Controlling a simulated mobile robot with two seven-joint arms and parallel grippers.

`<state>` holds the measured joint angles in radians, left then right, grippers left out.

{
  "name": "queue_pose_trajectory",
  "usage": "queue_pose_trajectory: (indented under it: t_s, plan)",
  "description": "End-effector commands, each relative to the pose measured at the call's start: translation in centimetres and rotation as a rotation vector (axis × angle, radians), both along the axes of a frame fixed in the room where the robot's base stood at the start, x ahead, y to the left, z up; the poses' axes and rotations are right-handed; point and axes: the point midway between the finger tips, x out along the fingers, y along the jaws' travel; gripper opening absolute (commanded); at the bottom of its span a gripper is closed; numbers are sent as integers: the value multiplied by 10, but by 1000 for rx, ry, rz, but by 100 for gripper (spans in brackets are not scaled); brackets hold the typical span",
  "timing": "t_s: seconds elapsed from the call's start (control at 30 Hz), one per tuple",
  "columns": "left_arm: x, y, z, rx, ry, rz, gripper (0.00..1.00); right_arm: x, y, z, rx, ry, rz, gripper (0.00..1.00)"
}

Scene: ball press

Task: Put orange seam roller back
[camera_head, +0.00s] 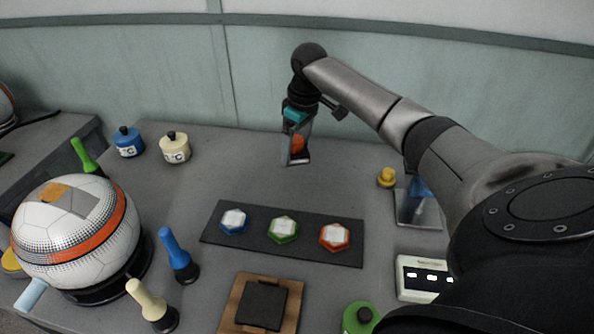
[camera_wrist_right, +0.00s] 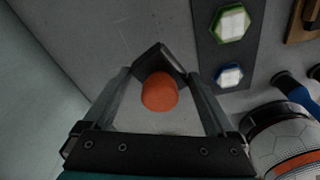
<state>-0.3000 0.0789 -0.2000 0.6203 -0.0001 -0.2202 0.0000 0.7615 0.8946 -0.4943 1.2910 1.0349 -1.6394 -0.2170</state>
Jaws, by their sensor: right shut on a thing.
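My right gripper (camera_head: 297,158) points down over the back middle of the grey table. It is shut on the orange seam roller (camera_head: 298,144), whose rounded orange end (camera_wrist_right: 160,92) shows between the fingers in the right wrist view. The fingers hide the roller's lower part, and I cannot tell whether it touches the table. A blue roller (camera_head: 174,250) and a cream roller (camera_head: 148,301) stand on black bases at the front left. A green roller (camera_head: 84,155) stands behind the ball. My left gripper is not in view.
A white ball (camera_head: 75,235) with an orange band sits at the left. Blue (camera_head: 129,145) and cream (camera_head: 174,150) pots stand at the back. A dark mat (camera_head: 260,236) holds three hexagonal patches. A brown pad (camera_head: 234,306) lies in front. Table between pots and gripper is clear.

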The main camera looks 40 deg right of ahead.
Motion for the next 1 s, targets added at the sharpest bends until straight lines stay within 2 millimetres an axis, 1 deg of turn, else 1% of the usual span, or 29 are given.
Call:
queue_pose_trajectory:
  t_s: [0.03,0.1,0.2,0.37,0.5,0.63,0.73,1.0]
  plan:
    - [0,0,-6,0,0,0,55,0,0,-16,1,1,0,21]
    - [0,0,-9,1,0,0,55,0,0,-29,1,0,0,21]
    - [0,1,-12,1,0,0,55,0,0,-42,0,-2,1,21]
    - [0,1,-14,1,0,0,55,0,0,-53,0,-1,1,21]
    - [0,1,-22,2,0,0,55,0,1,-78,1,0,1,21]
    - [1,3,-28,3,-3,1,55,0,0,-98,0,-1,1,21]
    - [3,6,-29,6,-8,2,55,0,0,-105,-1,-1,1,21]
    - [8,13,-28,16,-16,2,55,0,0,-104,0,-3,2,21]
